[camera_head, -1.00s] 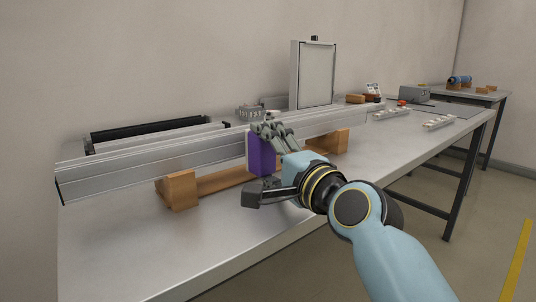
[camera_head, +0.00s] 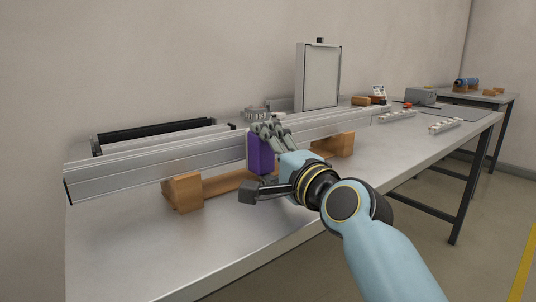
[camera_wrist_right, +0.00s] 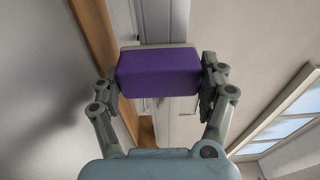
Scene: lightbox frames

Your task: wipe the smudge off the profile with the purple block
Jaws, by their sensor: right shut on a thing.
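The purple block (camera_head: 261,153) is held against the front side of the long silver profile (camera_head: 130,176), near its middle. My right gripper (camera_head: 266,135) is shut on the block. In the right wrist view the block (camera_wrist_right: 158,72) sits between both fingers of the gripper (camera_wrist_right: 160,85), with the profile (camera_wrist_right: 170,108) behind it. The profile lies raised on wooden supports (camera_head: 184,192). I cannot make out a smudge; the block and gripper hide part of the profile's face. My left gripper is not in view.
The metal table (camera_head: 130,258) is clear in front of the profile. A framed panel (camera_head: 320,76) stands behind it. Small metal parts (camera_head: 445,126) and a grey box (camera_head: 420,96) lie to the right. A second table (camera_head: 490,98) stands at the far right.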

